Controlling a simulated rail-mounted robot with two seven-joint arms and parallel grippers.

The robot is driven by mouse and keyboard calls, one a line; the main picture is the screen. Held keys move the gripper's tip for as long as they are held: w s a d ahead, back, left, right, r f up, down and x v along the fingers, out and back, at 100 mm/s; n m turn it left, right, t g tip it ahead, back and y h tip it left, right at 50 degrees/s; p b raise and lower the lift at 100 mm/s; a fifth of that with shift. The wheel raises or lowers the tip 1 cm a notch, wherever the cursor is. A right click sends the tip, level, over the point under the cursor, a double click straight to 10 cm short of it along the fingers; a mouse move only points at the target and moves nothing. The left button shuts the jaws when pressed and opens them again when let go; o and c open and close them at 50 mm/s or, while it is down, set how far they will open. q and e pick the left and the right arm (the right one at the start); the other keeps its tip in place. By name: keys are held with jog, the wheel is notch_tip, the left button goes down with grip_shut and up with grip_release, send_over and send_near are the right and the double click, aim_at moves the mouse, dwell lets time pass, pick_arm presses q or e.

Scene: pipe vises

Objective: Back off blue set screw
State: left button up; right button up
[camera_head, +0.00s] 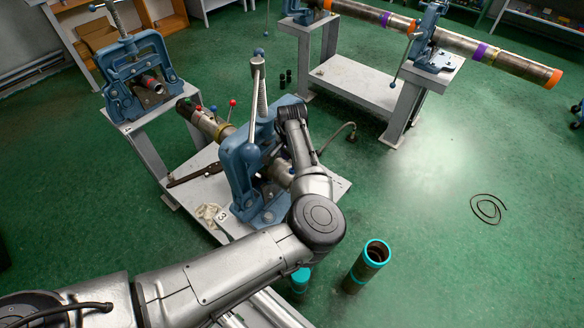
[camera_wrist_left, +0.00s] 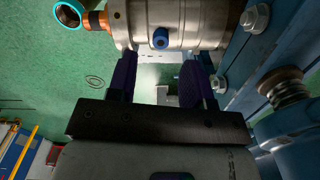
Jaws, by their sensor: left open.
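The blue set screw (camera_wrist_left: 161,39) shows in the left wrist view as a small blue round head on the side of a metal cylindrical fitting (camera_wrist_left: 195,22). My left gripper (camera_wrist_left: 158,77) is open, its two dark fingers below the fitting, one to each side of the screw's line. The fingertips are close to the fitting; I cannot tell whether they touch it. Nothing shows between the fingers. In the head view my left arm reaches over the blue pipe vise (camera_head: 240,165), and its gripper and the screw are largely hidden there. My right gripper is not in view.
A second blue vise (camera_head: 138,70) is at upper left. A long pipe (camera_head: 490,55) lies in vises at upper right. A teal-ended pipe piece (camera_head: 368,265) stands on the green floor. The right floor is mostly clear.

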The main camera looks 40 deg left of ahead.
pick_arm(q)
jog(key=shift+f, duration=2.45)
jog(key=shift+c, duration=0.2)
